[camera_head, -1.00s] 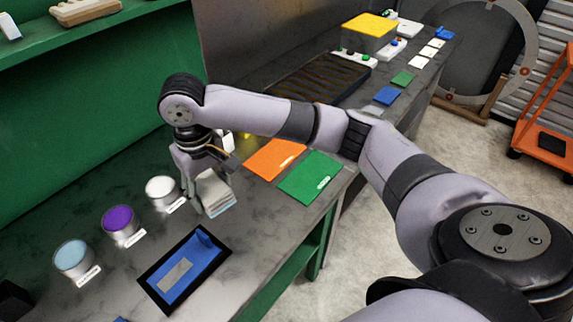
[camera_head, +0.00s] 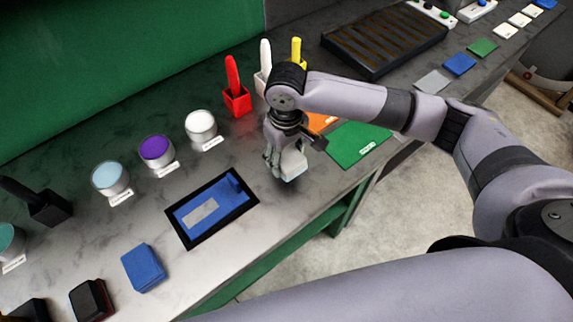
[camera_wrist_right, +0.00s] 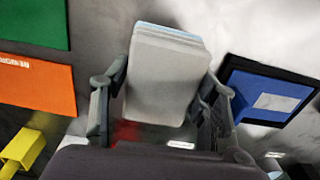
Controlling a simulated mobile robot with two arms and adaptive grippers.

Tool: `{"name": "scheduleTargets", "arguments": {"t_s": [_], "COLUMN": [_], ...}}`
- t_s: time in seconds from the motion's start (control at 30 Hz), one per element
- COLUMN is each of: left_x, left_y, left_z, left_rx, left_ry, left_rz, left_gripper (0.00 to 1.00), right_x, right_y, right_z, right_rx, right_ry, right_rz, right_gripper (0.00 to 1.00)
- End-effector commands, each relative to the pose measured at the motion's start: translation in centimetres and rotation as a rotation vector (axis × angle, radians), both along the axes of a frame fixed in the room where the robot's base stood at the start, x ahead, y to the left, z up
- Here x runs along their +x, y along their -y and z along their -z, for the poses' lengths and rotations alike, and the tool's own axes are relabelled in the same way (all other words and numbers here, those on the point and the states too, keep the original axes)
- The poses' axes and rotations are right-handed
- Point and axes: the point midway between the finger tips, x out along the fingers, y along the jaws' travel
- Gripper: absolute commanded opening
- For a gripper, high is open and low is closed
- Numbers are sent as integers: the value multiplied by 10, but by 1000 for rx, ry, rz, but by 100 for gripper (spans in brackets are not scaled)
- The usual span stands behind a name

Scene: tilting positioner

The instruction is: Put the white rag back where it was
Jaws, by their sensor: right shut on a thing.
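The white rag (camera_head: 290,166) looks like a folded pale block with a light blue edge. My right gripper (camera_head: 280,163) is shut on it and holds it over the bench, right of the black-framed tray (camera_head: 253,206) and left of the green mat (camera_head: 362,143). In the right wrist view the rag (camera_wrist_right: 165,80) sits between the two fingers (camera_wrist_right: 160,95), and the tray (camera_wrist_right: 318,88) is to its right. Whether the rag touches the bench cannot be told. My left gripper is not in view.
An orange mat (camera_head: 318,121) lies partly behind my right arm. Pots with white (camera_head: 201,128), purple (camera_head: 156,152) and light blue (camera_head: 110,179) tops stand left. A blue folded cloth (camera_head: 143,266) lies at the front. A red holder (camera_head: 237,98) stands behind. Bare bench surrounds the tray.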

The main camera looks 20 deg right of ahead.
Motion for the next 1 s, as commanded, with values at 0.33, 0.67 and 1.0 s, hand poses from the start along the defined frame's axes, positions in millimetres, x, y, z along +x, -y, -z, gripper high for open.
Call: {"name": "scheduleTargets", "arguments": {"t_s": [0.33,0.67,1.0], "left_x": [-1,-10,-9], "left_y": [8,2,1], "left_z": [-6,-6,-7], "left_rx": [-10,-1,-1], "left_ry": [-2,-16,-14], "left_rz": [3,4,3], "left_gripper": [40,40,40], "right_x": [0,0,0], "right_y": [0,-1,0], "right_z": [40,55,58], "right_rx": [-1,1,0], "right_ry": [-3,1,1], "right_rz": [1,0,0], "right_gripper": [32,32,64]}}
